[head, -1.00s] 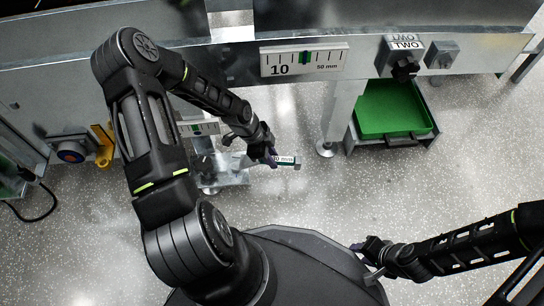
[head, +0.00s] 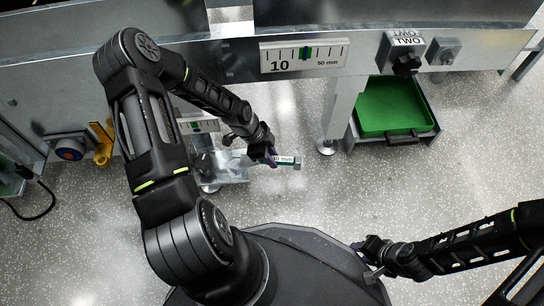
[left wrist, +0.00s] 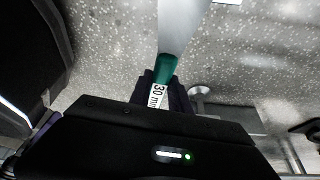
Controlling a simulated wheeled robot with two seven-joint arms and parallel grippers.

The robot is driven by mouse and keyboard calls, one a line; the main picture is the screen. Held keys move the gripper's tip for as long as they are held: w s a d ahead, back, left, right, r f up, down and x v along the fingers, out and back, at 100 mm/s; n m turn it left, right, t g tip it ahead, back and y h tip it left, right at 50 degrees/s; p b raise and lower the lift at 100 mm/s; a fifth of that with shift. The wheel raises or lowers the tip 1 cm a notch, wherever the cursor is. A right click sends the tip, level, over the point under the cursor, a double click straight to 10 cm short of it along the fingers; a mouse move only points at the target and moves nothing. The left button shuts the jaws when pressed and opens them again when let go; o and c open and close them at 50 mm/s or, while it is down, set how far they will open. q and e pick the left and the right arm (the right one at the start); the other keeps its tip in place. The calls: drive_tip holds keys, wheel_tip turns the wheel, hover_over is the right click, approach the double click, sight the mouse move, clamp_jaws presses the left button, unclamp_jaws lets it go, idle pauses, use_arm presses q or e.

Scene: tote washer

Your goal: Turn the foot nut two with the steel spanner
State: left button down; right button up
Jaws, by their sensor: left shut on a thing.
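My left gripper (head: 268,154) is shut on the spanner's handle (head: 287,161), which has a label reading 30 mm. In the left wrist view the spanner's green grip (left wrist: 167,68) sits between the fingers, and its steel shaft (left wrist: 182,25) runs away from them. Another foot (head: 327,147) stands further right. No foot bears a readable number. My right gripper (head: 368,258) is low at the right; its finger opening is unclear.
A scale plate (head: 303,58) marked 10 and 50 mm is on the machine's beam. A knob (head: 407,65) under a TWO sign and a green tray (head: 392,108) are to the right. A yellow part (head: 102,145) is at the left. Open floor lies in front.

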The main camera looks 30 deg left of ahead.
use_arm(q)
drive_tip(key=shift+f, duration=0.1)
idle(0.3)
drive_tip(key=shift+f+b, duration=0.55)
drive_tip(key=shift+f, duration=0.1)
drive_tip(key=shift+f+b, duration=0.5)
drive_tip(key=shift+f, duration=0.25)
drive_tip(key=shift+s+d+r+m, duration=0.1)
drive_tip(key=shift+s+d+m, duration=0.05)
drive_tip(key=shift+s+m, duration=0.2)
drive_tip(key=shift+s+d+m+g+p, duration=0.3)
drive_tip(key=shift+s+m+p, duration=0.15)
drive_tip(key=shift+s+m, duration=0.15)
drive_tip(key=shift+s, duration=0.1)
